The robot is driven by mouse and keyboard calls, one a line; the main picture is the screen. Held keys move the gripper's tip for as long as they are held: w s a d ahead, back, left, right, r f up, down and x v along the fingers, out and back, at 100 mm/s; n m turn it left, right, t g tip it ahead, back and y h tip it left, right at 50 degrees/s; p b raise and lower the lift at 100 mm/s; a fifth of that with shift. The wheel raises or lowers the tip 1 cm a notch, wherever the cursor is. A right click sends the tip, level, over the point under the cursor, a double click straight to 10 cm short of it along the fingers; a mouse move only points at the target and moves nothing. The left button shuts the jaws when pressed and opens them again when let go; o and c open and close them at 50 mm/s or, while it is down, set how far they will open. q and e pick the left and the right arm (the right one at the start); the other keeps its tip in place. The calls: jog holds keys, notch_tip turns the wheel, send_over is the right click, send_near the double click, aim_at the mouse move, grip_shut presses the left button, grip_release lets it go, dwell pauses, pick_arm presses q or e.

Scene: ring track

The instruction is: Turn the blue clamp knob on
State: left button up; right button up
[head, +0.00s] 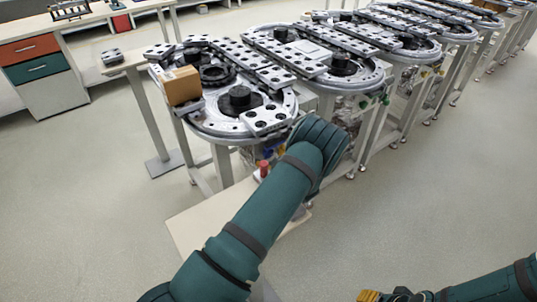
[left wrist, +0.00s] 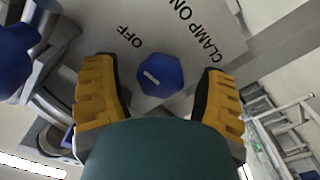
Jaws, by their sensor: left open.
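The blue clamp knob (left wrist: 160,75) shows in the left wrist view on a grey panel (left wrist: 190,55) lettered OFF and CLAMP ON. A short white mark on its face lies on the side towards OFF. My left gripper (left wrist: 158,68) is open, its yellow fingers on either side of the knob with a gap at each side. I cannot tell how far the fingertips are from the panel. In the head view my left arm hides the knob. My right gripper (head: 388,296) is partly in view at the bottom edge of the head view; its jaws are unclear.
The ring track (head: 215,122) stands ahead, with a cardboard box (head: 181,86) on its left edge. A red knob (head: 263,168) shows beside my left arm. Another blue part (left wrist: 12,60) is at the left wrist view's left edge. Open floor (head: 90,190) lies left.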

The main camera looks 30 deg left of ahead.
pick_arm(q)
jog(key=shift+c, duration=0.2)
jog(key=c, duration=1.2)
jog(key=shift+o, duration=0.2)
jog(key=shift+m, duration=0.3)
jog(key=m, duration=0.3)
jog(key=shift+r+m, duration=0.1)
jog(key=shift+m, duration=0.3)
jog(key=m, duration=0.4)
jog(key=shift+w+m, duration=0.1)
jog(key=shift+m, duration=0.2)
jog(key=m, duration=0.4)
jog(key=shift+w, duration=0.1)
jog(key=shift+m, duration=2.4)
